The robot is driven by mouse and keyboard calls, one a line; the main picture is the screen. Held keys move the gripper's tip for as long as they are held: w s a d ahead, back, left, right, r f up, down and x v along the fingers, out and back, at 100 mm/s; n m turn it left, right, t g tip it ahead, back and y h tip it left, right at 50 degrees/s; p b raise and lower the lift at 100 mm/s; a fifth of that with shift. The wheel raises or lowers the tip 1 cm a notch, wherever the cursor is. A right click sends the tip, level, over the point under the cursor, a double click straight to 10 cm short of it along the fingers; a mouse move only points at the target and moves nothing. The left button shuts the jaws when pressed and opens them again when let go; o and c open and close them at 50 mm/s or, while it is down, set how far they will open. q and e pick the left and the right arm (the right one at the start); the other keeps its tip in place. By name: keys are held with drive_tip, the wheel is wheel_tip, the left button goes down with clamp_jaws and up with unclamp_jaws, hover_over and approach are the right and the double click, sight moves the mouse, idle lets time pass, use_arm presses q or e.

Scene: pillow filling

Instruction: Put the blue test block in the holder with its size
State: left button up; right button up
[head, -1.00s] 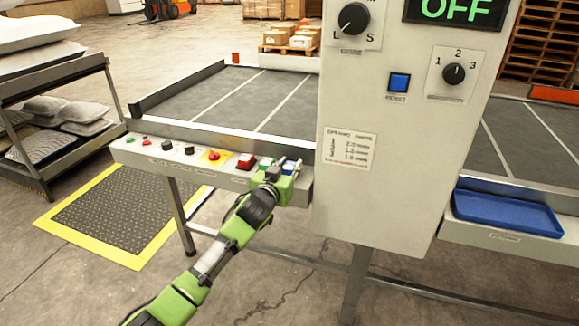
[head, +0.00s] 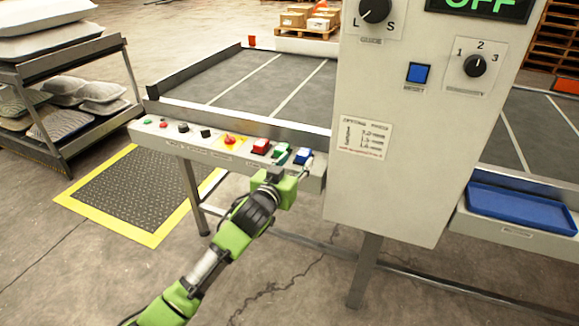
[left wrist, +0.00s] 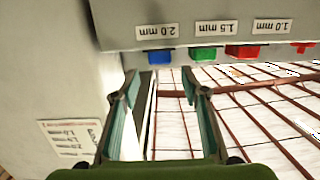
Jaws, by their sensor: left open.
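The blue test block (head: 303,156) sits at the right end of the sloped control ledge, beside a green block (head: 281,154) and a red block (head: 260,147). In the left wrist view the blue block (left wrist: 159,57) is by a label (left wrist: 156,31) reading 2.0 mm; the green block (left wrist: 203,53) is by 1.5 mm and the red block (left wrist: 243,51) by 1.0 mm. I cannot tell how deep the blue block sits in its holder. My left gripper (head: 302,174) is open and empty, just in front of and below the blue block. My right gripper is not in view.
A tall grey control box (head: 405,190) stands close to the right of my left gripper. A red emergency button (head: 230,140) and other controls line the ledge to the left. A blue tray (head: 520,207) lies on the right. The floor in front is clear.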

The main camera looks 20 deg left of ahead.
use_arm(q)
drive_tip(key=s+f+g+y, duration=0.1)
drive_tip(key=s+f+g, duration=0.2)
drive_tip(key=s+f, duration=0.7)
drive_tip(key=s+f+g, duration=0.3)
drive_tip(key=s+f, duration=0.5)
drive_tip(key=f, duration=0.4)
drive_tip(key=s+d+f+m+g, duration=0.1)
drive_tip(key=s+f+g, duration=0.2)
drive_tip(key=s+f, duration=0.5)
drive_tip(key=s+d+f+m+g, duration=0.1)
drive_tip(key=s+f+g, duration=0.3)
drive_tip(key=s, duration=1.2)
wheel_tip(320, 180, down, 4)
drive_tip(key=shift+s+d+f+g+h, duration=0.1)
drive_tip(key=shift+s+d+g+h, duration=0.2)
drive_tip(key=shift+s+d, duration=0.05)
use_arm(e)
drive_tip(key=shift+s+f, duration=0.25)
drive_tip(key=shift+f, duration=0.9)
use_arm(q)
drive_tip(key=shift+p, duration=0.35)
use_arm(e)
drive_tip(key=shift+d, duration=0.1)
